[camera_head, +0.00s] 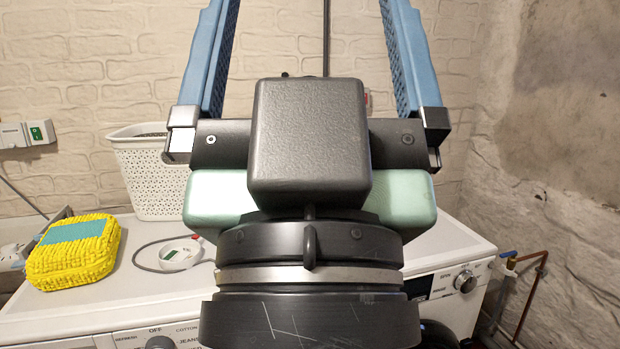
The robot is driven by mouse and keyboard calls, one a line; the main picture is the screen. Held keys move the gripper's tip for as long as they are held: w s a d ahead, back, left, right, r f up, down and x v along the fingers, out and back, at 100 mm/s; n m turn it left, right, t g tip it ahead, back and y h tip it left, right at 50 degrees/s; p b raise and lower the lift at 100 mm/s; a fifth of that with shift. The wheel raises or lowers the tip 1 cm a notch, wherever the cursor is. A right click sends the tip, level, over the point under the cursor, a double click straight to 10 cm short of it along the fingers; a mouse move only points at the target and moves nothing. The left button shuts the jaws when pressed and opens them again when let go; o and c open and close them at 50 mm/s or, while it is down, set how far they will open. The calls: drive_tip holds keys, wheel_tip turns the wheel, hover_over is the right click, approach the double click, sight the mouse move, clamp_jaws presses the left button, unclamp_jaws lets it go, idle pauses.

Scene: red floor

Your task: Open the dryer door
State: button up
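My gripper (308,15) fills the middle of the view, close to the camera. Its two blue fingers point up and stand wide apart, with nothing between them. The top of the view cuts off their tips. A white machine with a control panel (130,337) shows at the lower left, with a dial and the words COTTON and JEANS. A second white machine (447,247) stands at the right with a knob. I cannot tell which is the dryer. A dark rounded part (436,334) shows low on the right machine, mostly hidden; no door is clearly visible.
Pipes (532,285) run along the right wall. Brick walls close off the back and right.

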wheel_tip(320, 180, up, 18)
drive_tip(key=p, duration=1.5)
drive_tip(key=shift+f, duration=0.25)
drive_tip(key=shift+f, duration=0.15)
